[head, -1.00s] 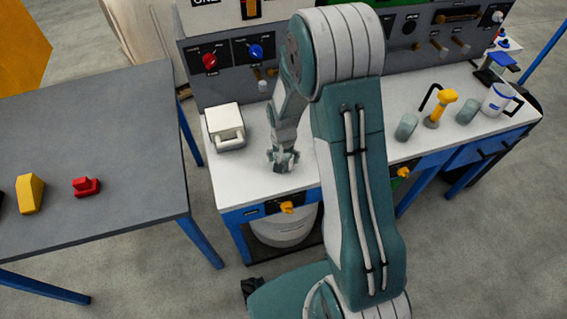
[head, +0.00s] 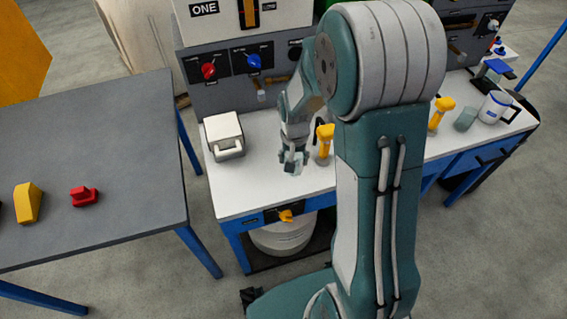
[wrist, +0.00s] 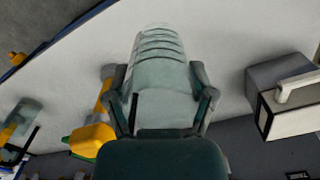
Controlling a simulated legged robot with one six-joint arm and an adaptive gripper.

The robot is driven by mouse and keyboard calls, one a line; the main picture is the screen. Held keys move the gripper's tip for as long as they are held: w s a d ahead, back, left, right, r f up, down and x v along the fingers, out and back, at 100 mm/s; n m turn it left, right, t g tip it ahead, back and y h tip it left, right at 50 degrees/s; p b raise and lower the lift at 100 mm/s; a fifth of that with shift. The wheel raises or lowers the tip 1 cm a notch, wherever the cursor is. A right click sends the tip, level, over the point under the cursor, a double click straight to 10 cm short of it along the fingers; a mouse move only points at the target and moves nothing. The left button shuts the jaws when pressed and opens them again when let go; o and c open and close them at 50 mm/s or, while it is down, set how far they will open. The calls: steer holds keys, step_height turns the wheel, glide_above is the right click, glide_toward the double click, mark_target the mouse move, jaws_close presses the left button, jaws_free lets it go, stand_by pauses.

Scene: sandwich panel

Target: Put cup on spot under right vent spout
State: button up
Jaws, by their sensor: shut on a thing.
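My gripper (head: 293,158) is shut on a clear, ribbed cup (wrist: 160,75). The wrist view shows the cup between both fingers (wrist: 162,105). In the head view the gripper points down over the left part of the white bench top (head: 255,190), and the held cup is hard to make out there. On the panel behind, a brass spout (head: 261,92) shows at the left. Another spout area at the right (head: 455,52) is partly behind my arm. I cannot tell where the spot under the right spout is.
A white box with a handle (head: 224,136) stands left of my gripper. A yellow-topped tool (head: 325,142) stands close on its right. Farther right are another yellow-topped tool (head: 440,113), a second clear cup (head: 466,119) and a white jug (head: 494,107). The bench's front left is clear.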

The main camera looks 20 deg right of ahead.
steer(key=s+d+r, duration=0.5)
steer(key=s+d, duration=0.1)
steer(key=s, duration=0.2)
steer(key=shift+s+r, duration=0.15)
steer(key=shift+r, duration=0.2)
